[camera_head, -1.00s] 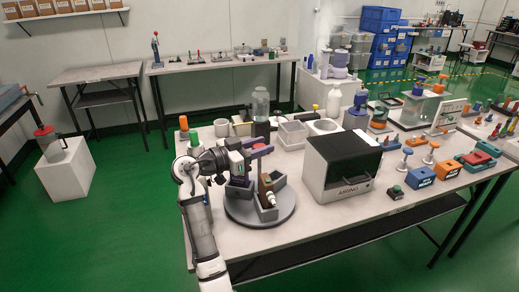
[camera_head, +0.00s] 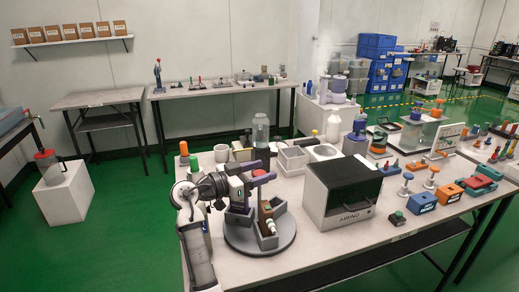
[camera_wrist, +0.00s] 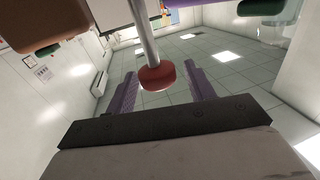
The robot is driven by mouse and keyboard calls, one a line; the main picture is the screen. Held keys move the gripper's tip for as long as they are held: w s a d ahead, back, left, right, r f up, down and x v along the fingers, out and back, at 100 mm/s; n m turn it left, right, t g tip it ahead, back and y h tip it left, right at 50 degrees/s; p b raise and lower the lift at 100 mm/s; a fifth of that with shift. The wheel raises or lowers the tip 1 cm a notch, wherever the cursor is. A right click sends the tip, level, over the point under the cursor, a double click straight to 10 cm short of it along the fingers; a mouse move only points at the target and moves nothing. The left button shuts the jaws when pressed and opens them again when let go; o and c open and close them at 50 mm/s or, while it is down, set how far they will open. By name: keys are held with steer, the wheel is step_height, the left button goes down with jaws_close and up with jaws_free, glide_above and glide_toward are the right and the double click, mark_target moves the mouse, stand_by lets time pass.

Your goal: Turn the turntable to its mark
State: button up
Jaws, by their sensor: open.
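The turntable (camera_head: 250,246) is a round grey disc near the front left of the white table. It carries grey open-topped bins (camera_head: 280,208), a brown block and a small white bottle with a green part (camera_head: 270,227). My gripper (camera_head: 270,167) is above the turntable, its purple fingers apart and pointing right. In the wrist view, a red knob (camera_wrist: 156,77) on a metal rod (camera_wrist: 144,35) appears between the open fingers. I cannot tell whether either finger touches it. I cannot make out the turntable's mark. My arm hides part of the disc's left side.
A white and black box-shaped machine (camera_head: 342,190) stands close to the turntable's right. Clear jar (camera_head: 261,130), trays (camera_head: 293,158) and an orange-topped piece (camera_head: 184,148) stand behind. The table's front edge is close to the disc.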

step_height(320, 180, up, 20)
steer(key=b, duration=0.2)
steer(key=shift+f, duration=0.2)
